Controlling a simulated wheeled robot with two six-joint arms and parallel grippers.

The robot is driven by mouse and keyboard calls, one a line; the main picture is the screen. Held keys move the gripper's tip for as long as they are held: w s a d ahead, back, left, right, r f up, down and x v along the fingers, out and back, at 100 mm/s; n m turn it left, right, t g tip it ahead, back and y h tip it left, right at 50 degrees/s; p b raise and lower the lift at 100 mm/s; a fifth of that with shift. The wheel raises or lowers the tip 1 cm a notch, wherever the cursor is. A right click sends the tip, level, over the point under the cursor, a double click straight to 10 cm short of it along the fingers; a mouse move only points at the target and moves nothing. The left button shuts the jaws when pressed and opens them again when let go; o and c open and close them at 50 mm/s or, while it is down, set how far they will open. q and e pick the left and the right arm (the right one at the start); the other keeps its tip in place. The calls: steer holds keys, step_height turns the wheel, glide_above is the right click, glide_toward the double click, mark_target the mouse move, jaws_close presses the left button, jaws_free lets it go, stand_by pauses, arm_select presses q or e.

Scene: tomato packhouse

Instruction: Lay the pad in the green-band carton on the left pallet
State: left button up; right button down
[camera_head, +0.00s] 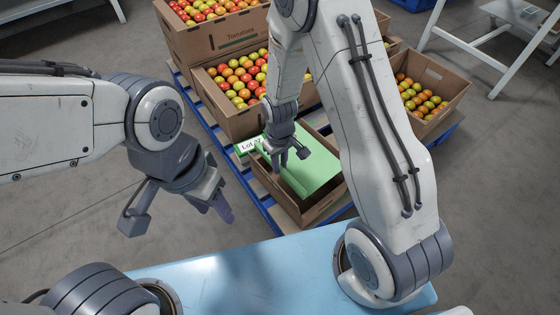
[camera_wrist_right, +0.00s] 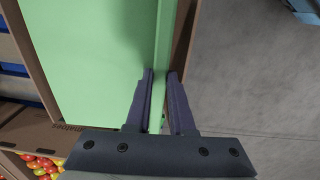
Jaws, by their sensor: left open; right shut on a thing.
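The pad is a flat, light green sheet (camera_head: 312,172) in the head view, lying tilted within the opening of a brown carton (camera_head: 302,212) on the blue pallet. My right gripper (camera_head: 284,158) is over the carton and shut on the pad's edge. In the right wrist view, the gripper fingers (camera_wrist_right: 160,104) pinch the edge of the pad (camera_wrist_right: 95,65), and a brown carton wall (camera_wrist_right: 185,35) runs close by on the right. I cannot tell whether the pad touches the carton's floor. My left gripper (camera_head: 217,200) is open and empty, left of the carton.
A green card with lot lettering (camera_head: 247,147) is at the carton's left corner. Cartons full of tomatoes (camera_head: 226,108) stand behind it, and another tomato carton (camera_head: 440,76) is at the right. A light blue surface (camera_head: 255,278) is in front. Grey floor at the left is free.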

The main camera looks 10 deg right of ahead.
mark_target(280, 174)
steer(key=shift+f+b, duration=1.35)
steer(key=shift+f, duration=1.25)
steer(key=shift+s+d+p, duration=0.1)
steer(key=shift+s+p, duration=0.05)
steer(key=shift+p, duration=0.2)
steer(key=c, duration=0.7)
jaws_free()
steer(key=c, duration=0.3)
step_height(280, 174, up, 10)
steer(key=p, duration=1)
steer(key=shift+r, duration=0.1)
